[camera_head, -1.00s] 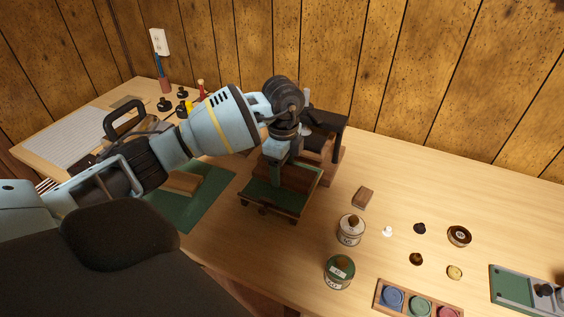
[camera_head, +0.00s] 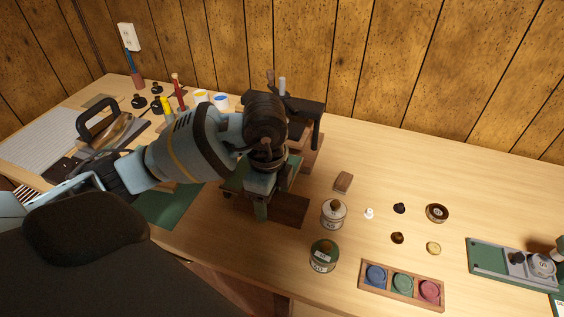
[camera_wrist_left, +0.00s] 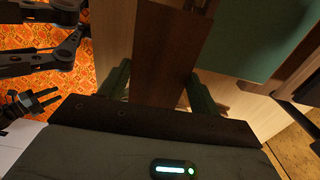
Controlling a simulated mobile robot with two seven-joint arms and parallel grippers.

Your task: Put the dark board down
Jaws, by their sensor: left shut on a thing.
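The dark board (camera_head: 289,209) is a flat dark brown slab. My left gripper (camera_head: 262,207) is shut on it, and the board sticks out to the right of the fingers. In the left wrist view the board (camera_wrist_left: 172,45) runs up the picture between the two green fingers of the gripper (camera_wrist_left: 158,90). It is over the wooden table (camera_head: 455,210), close to the green-topped stand. I cannot tell whether its underside touches the table.
A green-topped stand (camera_head: 233,183) is partly hidden behind my left arm. A small brown block (camera_head: 343,181) lies behind. Clear table lies at the back right.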

